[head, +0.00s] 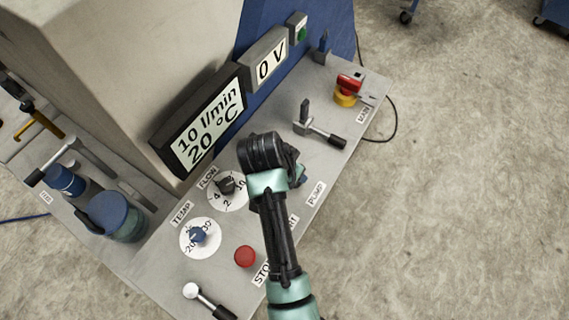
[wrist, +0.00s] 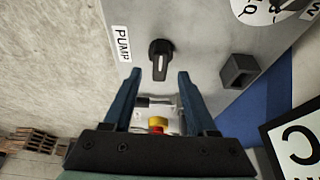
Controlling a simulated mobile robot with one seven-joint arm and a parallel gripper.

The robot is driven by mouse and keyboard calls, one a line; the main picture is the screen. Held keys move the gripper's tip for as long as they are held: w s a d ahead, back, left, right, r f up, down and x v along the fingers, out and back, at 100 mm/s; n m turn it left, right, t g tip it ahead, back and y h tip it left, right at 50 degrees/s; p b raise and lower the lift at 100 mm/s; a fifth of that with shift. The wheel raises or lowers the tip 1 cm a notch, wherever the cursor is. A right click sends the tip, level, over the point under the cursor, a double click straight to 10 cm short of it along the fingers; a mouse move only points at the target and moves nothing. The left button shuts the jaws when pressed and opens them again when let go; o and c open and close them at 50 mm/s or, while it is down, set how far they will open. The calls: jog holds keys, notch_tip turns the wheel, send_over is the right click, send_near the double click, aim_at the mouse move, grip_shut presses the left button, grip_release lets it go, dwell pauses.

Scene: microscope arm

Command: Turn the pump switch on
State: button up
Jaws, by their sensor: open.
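The pump switch (wrist: 160,58) is a black rotary knob with a white line on its grip, on the grey panel beside the PUMP label (wrist: 122,43). Its grip runs roughly up and down in the wrist view, with the white line towards the lower end. My gripper (wrist: 159,74) is open, with one blue finger on each side of the knob's lower end. I cannot tell whether the fingers touch it. In the head view my arm hides the knob; the PUMP label (head: 316,194) shows to the right, and my gripper's blue finger (head: 300,175) shows only partly.
The panel also carries a flow dial (head: 226,203), a temp dial (head: 200,250), a red stop button (head: 245,257), a lever (head: 322,131) and a red-yellow switch (head: 346,97). A square dark block (wrist: 239,71) stands right of the knob. Displays (head: 208,122) stand behind.

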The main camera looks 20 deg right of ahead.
jog(key=v, duration=0.9)
jog(key=shift+r+b, duration=0.2)
jog(key=shift+b, duration=0.15)
jog(key=w+a+r+n+t, duration=0.25)
jog(key=w+r+t, duration=0.55)
jog(key=r, duration=0.5)
jog(key=w+a+r+n+t+y, duration=0.1)
jog(key=w+a+r+n+t, duration=0.15)
jog(key=r, duration=0.65)
jog(key=w+a+r+n+t, duration=0.1)
jog(key=r+t, duration=0.3)
jog(key=r, duration=0.6)
jog(key=s+a+r+n+t+y, duration=0.1)
jog(key=s+r+t, duration=0.4)
jog(key=r, duration=0.6)
jog(key=s+a+r+n+t+y, duration=0.1)
jog(key=s+a+r+n+t, duration=0.2)
jog(key=s+r+t, duration=0.2)
jog(key=s+r, duration=0.3)
jog(key=r, duration=0.4)
jog(key=shift+s+r+n+y, duration=0.25)
jog(key=shift+s+n+y, duration=0.05)
